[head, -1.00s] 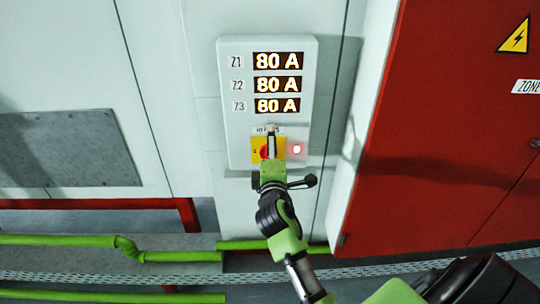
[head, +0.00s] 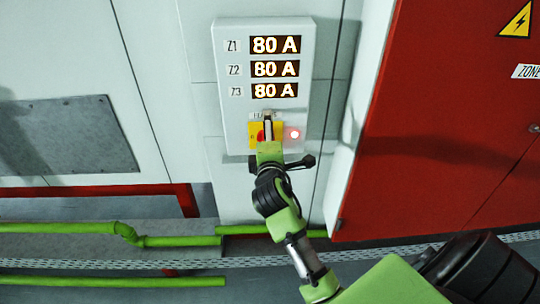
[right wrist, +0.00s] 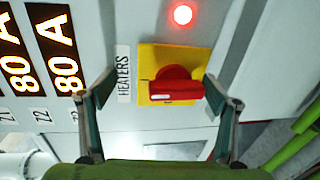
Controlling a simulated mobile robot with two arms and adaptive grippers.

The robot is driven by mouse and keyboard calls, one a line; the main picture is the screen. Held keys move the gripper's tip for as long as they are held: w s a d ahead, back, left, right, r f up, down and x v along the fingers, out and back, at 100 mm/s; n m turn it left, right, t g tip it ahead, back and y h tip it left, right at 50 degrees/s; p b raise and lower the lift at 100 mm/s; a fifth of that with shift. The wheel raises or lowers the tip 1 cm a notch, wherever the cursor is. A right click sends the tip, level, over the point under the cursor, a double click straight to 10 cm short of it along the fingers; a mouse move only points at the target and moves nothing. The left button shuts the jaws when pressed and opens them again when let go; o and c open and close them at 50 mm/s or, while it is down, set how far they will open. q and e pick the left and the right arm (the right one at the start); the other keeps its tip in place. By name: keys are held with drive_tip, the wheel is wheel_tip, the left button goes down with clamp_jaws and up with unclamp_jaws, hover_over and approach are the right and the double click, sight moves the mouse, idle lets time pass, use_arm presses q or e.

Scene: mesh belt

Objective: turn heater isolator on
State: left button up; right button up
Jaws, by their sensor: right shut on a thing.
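The heater isolator is a red rotary handle (right wrist: 176,92) on a yellow plate (right wrist: 190,55), low on the grey panel (head: 233,110). The yellow plate also shows in the head view (head: 252,136), partly hidden by my gripper. The handle's bar lies level in the right wrist view, towards the HEATERS label (right wrist: 124,74). My right gripper (right wrist: 159,80) is shut on the handle, with one finger at each side of it in that view; contact at the tips is hard to see. In the head view the gripper (head: 267,128) covers much of the handle. My left gripper is out of view.
A red lamp (head: 294,134) glows beside the isolator. Three displays (head: 275,69) above read 80 A. A red cabinet (head: 440,150) stands at the right, and green pipes (head: 110,282) run low at the left.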

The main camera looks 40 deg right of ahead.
drive_tip(key=v, duration=1.5)
drive_tip(key=shift+s+r, duration=0.2)
drive_tip(key=shift+s, duration=0.15)
idle(0.4)
drive_tip(key=shift+a+p, duration=0.1)
drive_tip(key=shift+p, duration=0.25)
idle(0.3)
